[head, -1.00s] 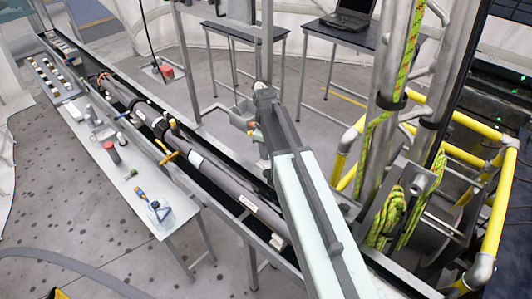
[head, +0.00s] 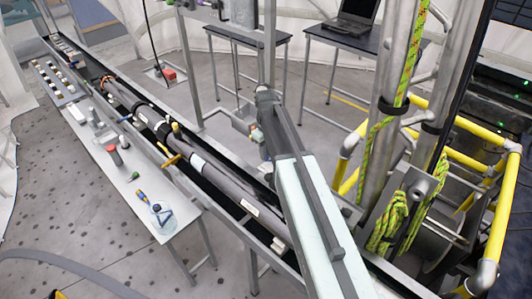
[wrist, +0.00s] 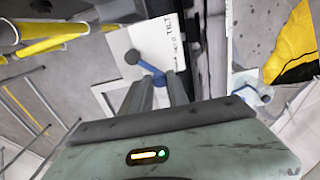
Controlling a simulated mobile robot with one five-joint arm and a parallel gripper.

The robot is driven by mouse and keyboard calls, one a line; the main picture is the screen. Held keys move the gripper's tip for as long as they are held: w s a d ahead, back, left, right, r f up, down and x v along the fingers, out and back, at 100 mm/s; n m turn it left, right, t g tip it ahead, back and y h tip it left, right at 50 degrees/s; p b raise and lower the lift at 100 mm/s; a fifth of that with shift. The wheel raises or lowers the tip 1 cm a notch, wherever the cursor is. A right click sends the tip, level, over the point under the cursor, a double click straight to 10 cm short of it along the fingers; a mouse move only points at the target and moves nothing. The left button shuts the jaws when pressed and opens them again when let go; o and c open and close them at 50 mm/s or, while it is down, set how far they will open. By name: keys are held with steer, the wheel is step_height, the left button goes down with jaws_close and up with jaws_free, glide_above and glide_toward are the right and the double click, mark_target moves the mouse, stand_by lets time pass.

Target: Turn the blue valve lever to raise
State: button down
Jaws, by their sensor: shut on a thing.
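The blue valve lever (wrist: 154,72) shows in the wrist view, with a round dark knob (wrist: 132,57) at its upper left end. It lies in front of a white panel (wrist: 150,40) with black lettering. My gripper (wrist: 159,82) has its two grey fingers on either side of the lever's lower part and is shut on it. The exact contact is partly hidden by the fingers. In the head view my arm reaches up the middle; the lever cannot be made out there.
A long bench (head: 100,150) with tools runs down the left. A grey pipe assembly (head: 205,172) lies in the trough beside it. Yellow rails (head: 497,215) and steel uprights with green rope (head: 395,225) stand close on the right. A laptop table (head: 335,32) is behind.

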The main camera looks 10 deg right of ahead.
steer(key=c, duration=1.3)
jaws_free()
